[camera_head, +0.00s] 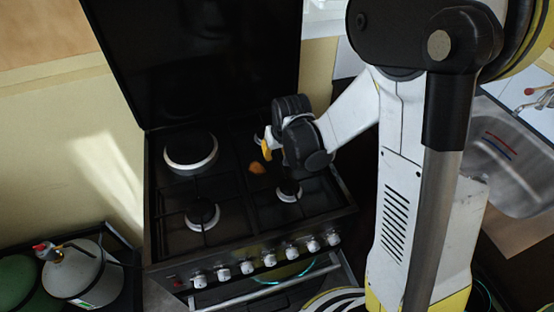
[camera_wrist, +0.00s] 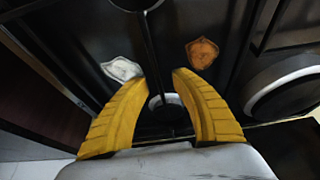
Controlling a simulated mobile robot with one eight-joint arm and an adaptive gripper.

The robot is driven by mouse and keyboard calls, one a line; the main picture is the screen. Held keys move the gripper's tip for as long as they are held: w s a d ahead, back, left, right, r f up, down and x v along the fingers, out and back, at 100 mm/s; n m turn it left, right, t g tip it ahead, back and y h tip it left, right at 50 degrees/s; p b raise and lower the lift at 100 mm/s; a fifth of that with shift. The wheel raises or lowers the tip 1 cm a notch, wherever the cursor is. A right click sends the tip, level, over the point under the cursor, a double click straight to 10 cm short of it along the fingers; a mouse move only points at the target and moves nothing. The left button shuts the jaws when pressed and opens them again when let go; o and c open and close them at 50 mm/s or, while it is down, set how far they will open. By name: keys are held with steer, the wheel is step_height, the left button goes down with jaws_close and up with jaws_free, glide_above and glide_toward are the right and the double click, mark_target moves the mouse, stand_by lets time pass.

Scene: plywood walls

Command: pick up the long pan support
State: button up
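The pan support (camera_wrist: 152,45) shows in the wrist view as a thin black bar running from the top towards the space between my fingers. In the head view its dark bars blend into the black hob, and I cannot tell its full length. My gripper (camera_wrist: 160,76) has yellow ribbed fingers, apart, with the bar between their tips and gaps on both sides. In the head view my gripper (camera_head: 264,146) hangs over the right half of the hob; its dark wrist hides the back right burner area. Contact and height above the bar cannot be judged.
The black hob (camera_head: 235,235) has white-ringed burners and white front knobs; its dark lid (camera_head: 200,60) stands upright behind. An orange piece (camera_wrist: 202,52) and a white piece (camera_wrist: 122,68) lie near the bar. A sink (camera_head: 515,165) is at right, gas bottles (camera_head: 80,275) at left.

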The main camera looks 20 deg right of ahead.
steer(key=shift+w+f, duration=0.15)
steer(key=shift+f, duration=0.15)
steer(key=shift+r, duration=0.1)
steer(key=shift+c, duration=0.4)
jaws_close()
steer(key=shift+r, duration=0.15)
